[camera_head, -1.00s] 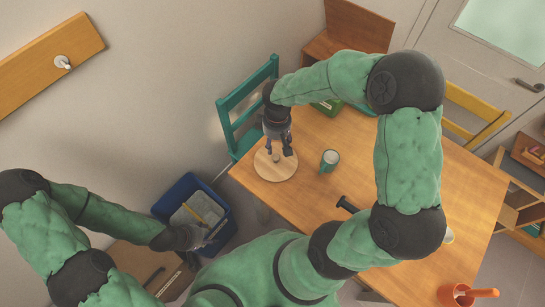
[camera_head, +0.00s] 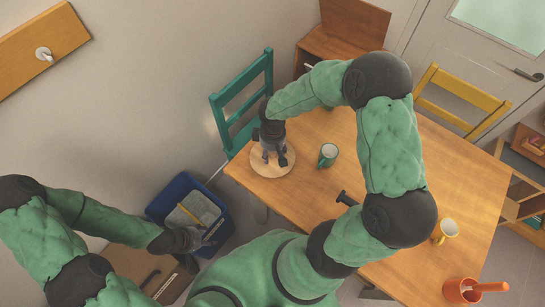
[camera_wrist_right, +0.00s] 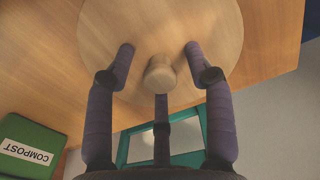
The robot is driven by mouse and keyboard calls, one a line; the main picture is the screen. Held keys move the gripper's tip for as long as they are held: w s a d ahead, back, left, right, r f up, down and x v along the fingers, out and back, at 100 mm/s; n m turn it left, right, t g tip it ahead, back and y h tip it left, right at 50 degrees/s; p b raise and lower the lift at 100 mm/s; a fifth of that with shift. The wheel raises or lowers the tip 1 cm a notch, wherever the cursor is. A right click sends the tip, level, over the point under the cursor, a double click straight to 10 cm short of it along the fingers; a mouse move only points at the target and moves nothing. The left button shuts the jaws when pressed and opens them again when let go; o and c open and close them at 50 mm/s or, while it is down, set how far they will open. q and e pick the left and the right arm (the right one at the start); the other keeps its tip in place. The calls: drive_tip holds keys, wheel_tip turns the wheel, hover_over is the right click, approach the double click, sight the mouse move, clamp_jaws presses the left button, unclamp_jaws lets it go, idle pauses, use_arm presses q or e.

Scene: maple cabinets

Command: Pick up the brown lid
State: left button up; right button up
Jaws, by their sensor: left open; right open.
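The brown lid (camera_head: 287,173) is a round, light wooden disc lying on the table near its left corner. In the right wrist view the lid (camera_wrist_right: 205,25) shows with a round knob (camera_wrist_right: 160,74) at its middle. My right gripper (camera_head: 273,160) is above the lid, pointing down. In the right wrist view its open fingers (camera_wrist_right: 158,55) stand on either side of the knob, apart from it. My left gripper (camera_head: 208,238) is open and empty, at the lower left by the blue bin, far from the lid.
A green cup (camera_head: 328,155) stands on the table (camera_head: 455,190) right of the lid. A yellow cup (camera_head: 447,229) and an orange pot (camera_head: 458,291) are further right. A teal chair (camera_head: 222,100) stands behind. A blue bin (camera_head: 160,207) is on the floor. A green compost box (camera_wrist_right: 30,145) shows in the wrist view.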

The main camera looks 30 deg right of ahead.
clamp_jaws()
drive_tip(key=shift+r, duration=0.2)
